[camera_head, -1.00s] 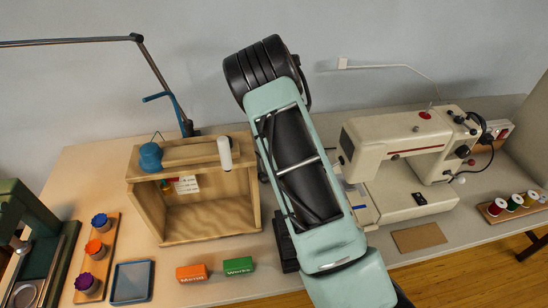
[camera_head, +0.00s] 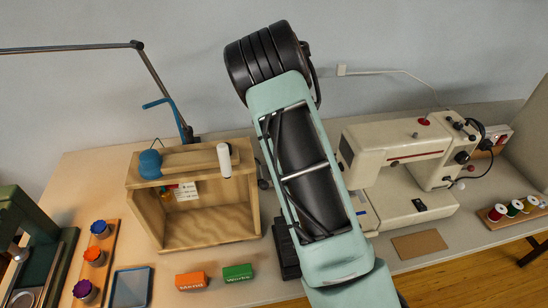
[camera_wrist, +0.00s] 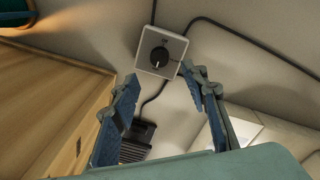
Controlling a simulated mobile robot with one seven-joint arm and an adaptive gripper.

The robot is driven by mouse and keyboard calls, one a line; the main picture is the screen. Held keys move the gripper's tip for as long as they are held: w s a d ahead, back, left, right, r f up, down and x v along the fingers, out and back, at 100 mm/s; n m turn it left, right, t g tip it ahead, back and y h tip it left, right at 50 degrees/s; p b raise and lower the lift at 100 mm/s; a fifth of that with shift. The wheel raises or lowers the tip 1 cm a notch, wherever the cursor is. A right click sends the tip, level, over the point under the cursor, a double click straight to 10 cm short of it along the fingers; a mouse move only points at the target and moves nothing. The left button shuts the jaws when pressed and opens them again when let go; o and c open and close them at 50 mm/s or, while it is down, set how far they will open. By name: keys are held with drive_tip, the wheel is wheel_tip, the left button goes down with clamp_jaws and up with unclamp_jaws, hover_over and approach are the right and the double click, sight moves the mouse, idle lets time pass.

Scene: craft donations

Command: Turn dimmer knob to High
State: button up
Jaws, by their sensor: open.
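The dimmer (camera_wrist: 163,50) is a pale square plate with a round black knob (camera_wrist: 159,56), seen in the wrist view. Small marks sit around the knob, too small to read. My gripper (camera_wrist: 160,88) is open, its two blue fingers apart and empty. The dimmer shows beyond the fingertips, roughly between them and toward the top of the picture. The fingers do not appear to touch the knob. In the head view the dimmer is hidden behind my arm.
An open wooden box (camera_head: 200,243) stands left of my arm, with a blue lidded item (camera_head: 150,164) and a white cylinder (camera_head: 224,160) on top. A sewing machine (camera_head: 400,155) stands to the right. Dark cords (camera_wrist: 215,25) run by the dimmer. Orange and green blocks lie in front.

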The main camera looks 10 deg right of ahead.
drive_tip(key=shift+d+r, duration=0.1)
drive_tip(key=shift+r, duration=1.75)
